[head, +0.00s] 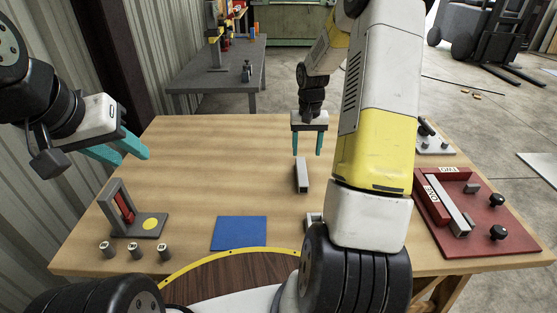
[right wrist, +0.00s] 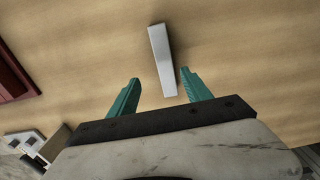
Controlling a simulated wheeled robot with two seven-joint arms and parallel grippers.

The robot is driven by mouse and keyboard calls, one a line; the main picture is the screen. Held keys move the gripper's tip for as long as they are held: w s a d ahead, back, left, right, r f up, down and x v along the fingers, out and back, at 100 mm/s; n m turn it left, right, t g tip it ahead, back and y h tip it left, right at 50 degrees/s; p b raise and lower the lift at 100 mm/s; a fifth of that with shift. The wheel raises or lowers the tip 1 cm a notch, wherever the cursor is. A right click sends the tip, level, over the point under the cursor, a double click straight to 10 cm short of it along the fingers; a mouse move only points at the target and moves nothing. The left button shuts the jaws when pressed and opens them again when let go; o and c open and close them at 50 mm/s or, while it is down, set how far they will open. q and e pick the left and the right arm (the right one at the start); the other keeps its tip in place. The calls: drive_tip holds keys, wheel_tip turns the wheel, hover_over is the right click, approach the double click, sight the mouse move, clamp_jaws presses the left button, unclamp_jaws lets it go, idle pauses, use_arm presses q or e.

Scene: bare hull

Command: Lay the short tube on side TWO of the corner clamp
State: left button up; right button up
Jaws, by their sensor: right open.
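A short grey square tube (head: 301,176) lies on the wooden table near its middle. In the right wrist view the tube (right wrist: 161,60) lies beyond the fingertips, roughly in line with the gap. My right gripper (head: 308,153) is open and empty, above the table at the tube's far end. The red corner clamp (head: 485,225) is at the table's right, with sides labelled ONE (head: 432,194) and TWO (head: 448,170). A longer grey tube (head: 454,210) lies along side ONE; no tube shows along side TWO. My left gripper (head: 135,160) is open and empty at the left.
A grey stand with a red part and yellow disc (head: 149,223), several small metal cylinders (head: 133,250) and a blue mat (head: 239,233) are at the left front. A grey plate with knobs (head: 433,146) is behind the clamp. My right arm hides part of the table.

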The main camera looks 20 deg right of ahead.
sight(302, 170)
drive_tip(key=f, duration=0.6)
drive_tip(key=w+f, duration=0.1)
drive_tip(key=f, duration=0.2)
drive_tip(key=shift+a, duration=0.4)
drive_tip(key=shift+c, duration=0.3)
clamp_jaws()
